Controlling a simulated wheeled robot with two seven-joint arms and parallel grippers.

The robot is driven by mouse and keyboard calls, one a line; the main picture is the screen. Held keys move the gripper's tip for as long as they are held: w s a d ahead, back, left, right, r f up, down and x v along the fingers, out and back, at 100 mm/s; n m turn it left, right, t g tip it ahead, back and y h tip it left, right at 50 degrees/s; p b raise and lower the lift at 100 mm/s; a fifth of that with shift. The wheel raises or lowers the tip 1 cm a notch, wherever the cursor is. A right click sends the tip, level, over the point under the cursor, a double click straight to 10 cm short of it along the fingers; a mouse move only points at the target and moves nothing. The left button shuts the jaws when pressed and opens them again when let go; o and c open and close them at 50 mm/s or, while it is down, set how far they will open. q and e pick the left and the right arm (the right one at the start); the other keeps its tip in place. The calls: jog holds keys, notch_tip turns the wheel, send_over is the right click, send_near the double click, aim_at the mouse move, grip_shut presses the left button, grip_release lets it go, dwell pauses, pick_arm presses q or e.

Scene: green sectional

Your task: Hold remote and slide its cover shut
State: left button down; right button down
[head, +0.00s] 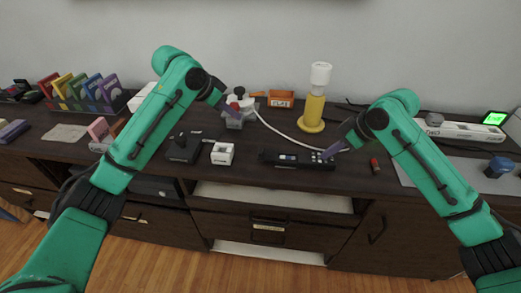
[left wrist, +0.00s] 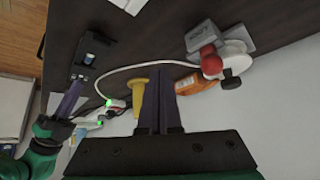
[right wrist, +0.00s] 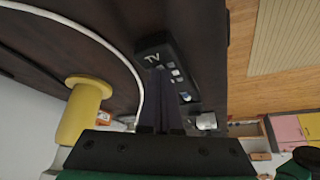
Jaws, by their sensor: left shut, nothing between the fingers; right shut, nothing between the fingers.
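The remote (head: 270,158) is a long black body lying on the dark cabinet top, with a light-and-blue patch in its middle. It also shows in the left wrist view (left wrist: 83,72) and, with a "TV" label, in the right wrist view (right wrist: 152,44). I cannot make out the cover as a separate part. My right gripper (head: 328,153) is shut and empty, its purple fingertips at the remote's right end; contact is unclear. In the right wrist view its fingers hide part of the remote. My left gripper (head: 222,107) is shut and empty, raised behind and left of the remote.
A yellow cylinder with a white top (head: 314,108) stands behind the remote, with a white cable (head: 278,131) nearby. A white box (head: 222,154) and a black device (head: 184,147) lie left. A small red-and-black item (head: 375,166) lies right. The cabinet's front edge is close.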

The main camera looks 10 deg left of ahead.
aim_at(252, 161)
pick_arm(q)
jog(key=s+d+f+m+g, duration=0.2)
jog(key=s+d+m+g, duration=0.1)
jog(key=s+d, duration=0.25)
pick_arm(e)
jog(key=shift+s+f, duration=0.15)
jog(key=shift+f, duration=0.3)
pick_arm(q)
notch_tip(252, 161, down, 6)
jog(key=shift+w+d+f, duration=0.15)
jog(key=shift+f, duration=0.05)
pick_arm(e)
jog(key=shift+s+r, duration=0.1)
jog(key=shift+s, duration=0.05)
pick_arm(q)
jog(key=shift+f, duration=0.25)
pick_arm(e)
jog(key=shift+s+r, duration=0.1)
pick_arm(q)
jog(key=shift+f, duration=0.15)
pick_arm(e)
jog(key=shift+w, duration=0.2)
pick_arm(q)
jog(key=shift+w+r, duration=0.1)
jog(key=shift+r, duration=0.1)
